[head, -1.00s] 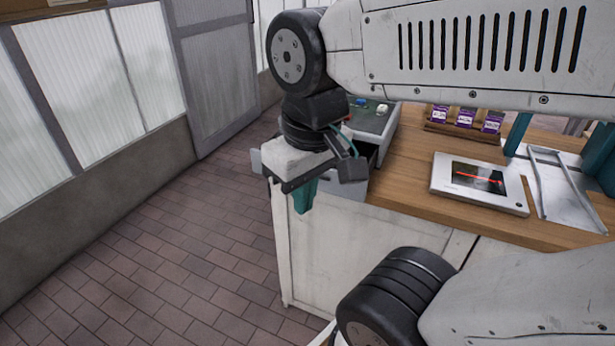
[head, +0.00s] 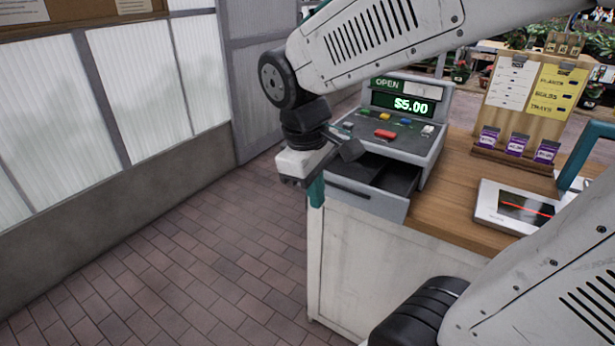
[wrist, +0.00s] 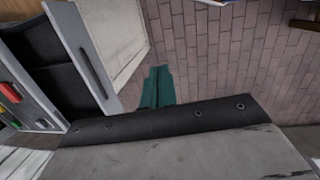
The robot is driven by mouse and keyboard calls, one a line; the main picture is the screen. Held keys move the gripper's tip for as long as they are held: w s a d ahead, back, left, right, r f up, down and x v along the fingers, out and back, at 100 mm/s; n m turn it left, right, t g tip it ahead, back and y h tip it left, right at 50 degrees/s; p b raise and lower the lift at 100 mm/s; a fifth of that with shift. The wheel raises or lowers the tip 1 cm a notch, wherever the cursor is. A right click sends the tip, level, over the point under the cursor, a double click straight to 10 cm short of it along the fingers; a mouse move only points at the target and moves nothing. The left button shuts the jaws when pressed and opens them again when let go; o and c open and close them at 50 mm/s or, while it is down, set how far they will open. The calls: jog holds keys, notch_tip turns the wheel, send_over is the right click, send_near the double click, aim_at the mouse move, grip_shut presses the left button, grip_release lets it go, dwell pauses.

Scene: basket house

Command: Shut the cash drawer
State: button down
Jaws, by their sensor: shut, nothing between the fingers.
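The cash drawer (head: 366,197) is pulled out from the front of the grey cash register (head: 400,130). Its dark compartments look empty. The register's display reads OPEN and $5.00. In the wrist view the drawer's grey front (wrist: 84,50) with a dark handle strip is at the upper left. My gripper (head: 316,192) has teal fingers pointing down, just left of the drawer front in the head view. In the wrist view the teal fingers (wrist: 157,86) are together and empty, beside the drawer front and apart from it in the picture. Whether they touch it I cannot tell.
The register stands on a wooden counter (head: 455,205) with a white cabinet below. The brick floor (head: 190,260) left of the counter is clear up to the panelled wall.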

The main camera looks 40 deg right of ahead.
jog(key=w+d+f+n+t+h, duration=0.1)
jog(key=w+n, duration=0.7)
jog(key=n, duration=0.1)
jog(key=w+d+f+n+t+h, duration=0.1)
jog(key=w+d+n, duration=0.1)
jog(key=w+n, duration=0.65)
jog(key=w+d+f, duration=0.2)
jog(key=d+f, duration=0.4)
jog(key=f, duration=0.2)
jog(key=shift+d+f, duration=0.25)
jog(key=shift+d, duration=0.1)
